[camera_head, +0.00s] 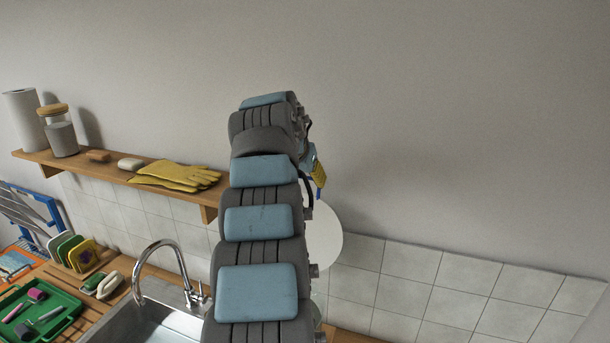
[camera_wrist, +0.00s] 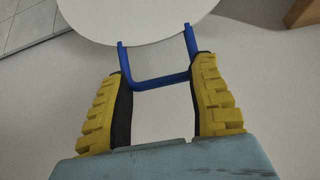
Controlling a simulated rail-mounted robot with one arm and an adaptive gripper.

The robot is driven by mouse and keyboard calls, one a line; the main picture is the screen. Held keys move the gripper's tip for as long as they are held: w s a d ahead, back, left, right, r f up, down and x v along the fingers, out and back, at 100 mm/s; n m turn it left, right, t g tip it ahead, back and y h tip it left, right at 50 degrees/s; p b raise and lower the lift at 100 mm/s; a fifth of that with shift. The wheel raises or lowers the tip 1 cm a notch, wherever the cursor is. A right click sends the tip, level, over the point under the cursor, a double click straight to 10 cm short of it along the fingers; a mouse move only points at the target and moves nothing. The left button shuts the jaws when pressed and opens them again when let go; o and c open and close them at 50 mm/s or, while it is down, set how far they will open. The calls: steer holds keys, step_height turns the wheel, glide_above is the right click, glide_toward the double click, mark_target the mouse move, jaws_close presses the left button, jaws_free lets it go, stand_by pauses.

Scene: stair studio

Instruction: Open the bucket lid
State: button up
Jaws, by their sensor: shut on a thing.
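The bucket lid (camera_head: 325,237) is a round white disc, partly hidden behind my arm in the head view. It stands tilted up in front of the wall tiles. In the wrist view the lid (camera_wrist: 140,20) is at the top, with a blue U-shaped handle (camera_wrist: 160,82) reaching toward me. My gripper (camera_wrist: 160,80) has yellow ridged fingers with dark pads on either side of the handle, shut on it. In the head view my gripper (camera_head: 318,175) is mostly hidden at the far end of the arm. The bucket itself is not clearly seen.
A wooden shelf (camera_head: 120,172) at the left holds yellow gloves (camera_head: 180,175), a jar (camera_head: 62,138) and a paper roll (camera_head: 24,118). Below are a tap (camera_head: 165,250), a sink (camera_head: 150,322) and a green tray (camera_head: 40,312). The wall at upper right is bare.

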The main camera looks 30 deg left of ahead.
steer(key=shift+d+f, duration=0.1)
steer(key=shift+f, duration=0.3)
steer(key=o, duration=1.3)
steer(key=shift+s+f, duration=0.1)
steer(key=shift+s, duration=0.05)
steer(key=shift+r, duration=0.4)
steer(key=shift+s+r, duration=0.1)
steer(key=shift+r, duration=0.1)
steer(key=v, duration=1.1)
